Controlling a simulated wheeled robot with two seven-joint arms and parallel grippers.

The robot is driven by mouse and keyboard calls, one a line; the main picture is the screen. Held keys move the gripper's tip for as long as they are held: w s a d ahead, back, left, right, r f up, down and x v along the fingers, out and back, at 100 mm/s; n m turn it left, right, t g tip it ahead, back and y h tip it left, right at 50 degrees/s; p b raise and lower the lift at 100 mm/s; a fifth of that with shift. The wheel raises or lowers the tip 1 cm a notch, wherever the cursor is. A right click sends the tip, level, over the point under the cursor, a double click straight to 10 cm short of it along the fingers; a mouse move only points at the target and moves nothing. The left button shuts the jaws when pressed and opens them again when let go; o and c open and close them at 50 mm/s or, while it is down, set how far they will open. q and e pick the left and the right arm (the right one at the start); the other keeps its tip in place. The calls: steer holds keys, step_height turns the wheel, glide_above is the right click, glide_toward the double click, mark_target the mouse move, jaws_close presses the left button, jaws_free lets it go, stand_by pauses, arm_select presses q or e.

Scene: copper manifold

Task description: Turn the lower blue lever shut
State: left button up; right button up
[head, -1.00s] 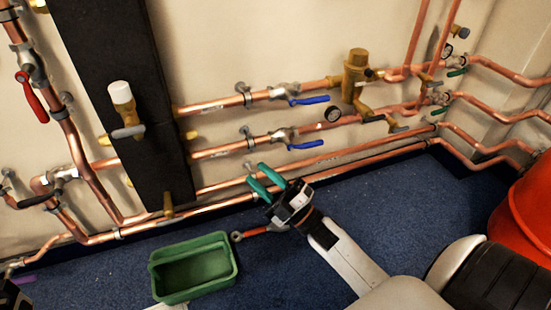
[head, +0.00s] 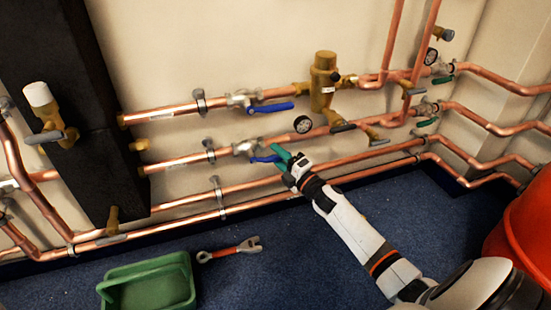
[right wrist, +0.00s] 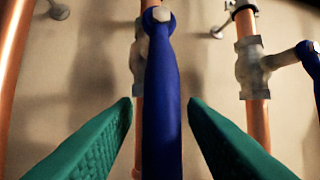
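The lower blue lever (head: 263,159) sits on a metal valve (head: 246,149) on the second copper pipe and points right, roughly along the pipe. Its right end is hidden by my right gripper (head: 285,158). In the right wrist view, the blue lever (right wrist: 162,105) runs between the two green fingers (right wrist: 160,110), with a visible gap on each side. The right gripper is open around it, not clamped. The upper blue lever (head: 270,107) lies along the pipe above, clear of the gripper. My left gripper is out of view.
A black panel (head: 75,100) stands left. A green bin (head: 147,285) and a red-handled wrench (head: 231,249) lie on the blue floor. A red bucket (head: 525,230) stands right.

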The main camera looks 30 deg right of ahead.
steer(key=shift+w+a+r, duration=0.1)
steer(key=shift+w+r, duration=0.05)
steer(key=shift+w, duration=0.45)
jaws_close()
